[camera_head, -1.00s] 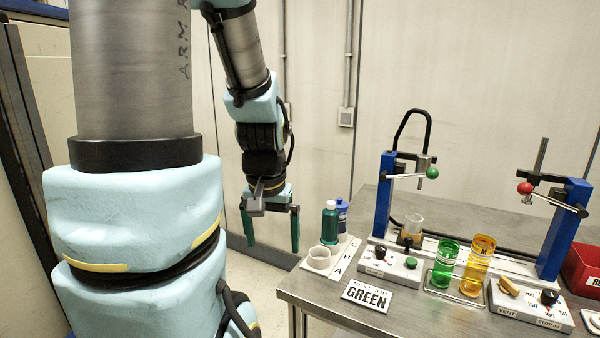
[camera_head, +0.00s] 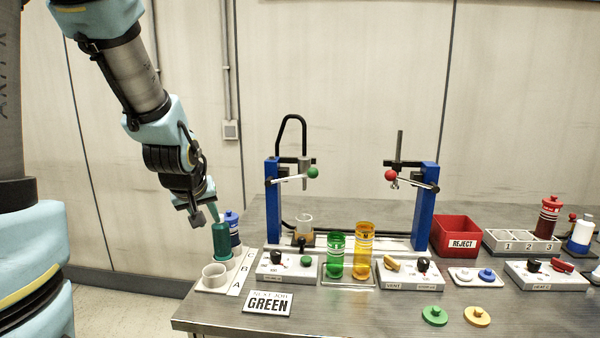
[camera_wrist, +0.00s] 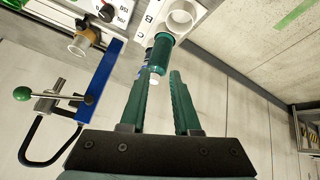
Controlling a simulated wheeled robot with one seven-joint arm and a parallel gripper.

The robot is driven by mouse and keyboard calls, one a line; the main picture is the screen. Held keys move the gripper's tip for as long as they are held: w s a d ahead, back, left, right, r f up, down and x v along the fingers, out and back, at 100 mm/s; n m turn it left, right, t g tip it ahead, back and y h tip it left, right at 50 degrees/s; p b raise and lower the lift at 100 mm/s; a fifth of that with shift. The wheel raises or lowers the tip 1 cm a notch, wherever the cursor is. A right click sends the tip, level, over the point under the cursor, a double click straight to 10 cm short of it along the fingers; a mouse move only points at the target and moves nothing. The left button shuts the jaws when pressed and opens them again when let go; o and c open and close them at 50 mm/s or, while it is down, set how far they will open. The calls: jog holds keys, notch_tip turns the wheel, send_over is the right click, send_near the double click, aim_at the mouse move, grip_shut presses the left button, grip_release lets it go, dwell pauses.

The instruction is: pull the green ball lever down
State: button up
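The green ball lever (camera_head: 313,172) is on the left pump stand, a blue post (camera_head: 272,200) with a black hose loop. Its metal rod runs roughly level, tilting up slightly to the ball. The wrist view shows the green ball (camera_wrist: 22,93) at the far left, well away from my fingers. My gripper (camera_head: 211,212) is left of the stand, just above a teal bottle (camera_head: 221,243). In the wrist view my gripper (camera_wrist: 162,76) is open, fingers apart, with the teal bottle (camera_wrist: 160,55) beyond the tips; I cannot tell whether they touch it.
A blue bottle (camera_head: 233,232) and a white cup (camera_head: 214,276) stand close by. A glass beaker (camera_head: 304,224) sits under the left spout. Green (camera_head: 335,262) and orange (camera_head: 364,262) cylinders stand in front. A second stand has a red ball lever (camera_head: 390,175). The table's front is mostly clear.

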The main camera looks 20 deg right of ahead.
jog(key=w+d+r+h, duration=0.1)
jog(key=d, duration=0.2)
jog(key=w+d+r+t+h+b, duration=0.1)
jog(key=d, duration=0.3)
jog(key=w+d+r+t+h, duration=0.1)
jog(key=w+d, duration=0.1)
jog(key=d, duration=0.2)
jog(key=shift+d+r+h, duration=0.25)
jog(key=shift+r+h, duration=0.05)
jog(key=shift+r, duration=0.1)
jog(key=c, duration=0.3)
jog(key=d+r+h, duration=0.1)
jog(key=d+r, duration=0.1)
jog(key=d, duration=0.1)
jog(key=d+r+h+b, duration=0.1)
jog(key=d+r, duration=0.1)
jog(key=d, duration=0.1)
jog(key=d+r+t+h, duration=0.1)
jog(key=d+h, duration=0.1)
jog(key=d, duration=0.2)
jog(key=shift+d+r, duration=0.1)
jog(key=shift+r, duration=0.3)
grip_shut()
jog(key=shift+p+x, duration=1.55)
jog(key=shift+x, duration=3.4)
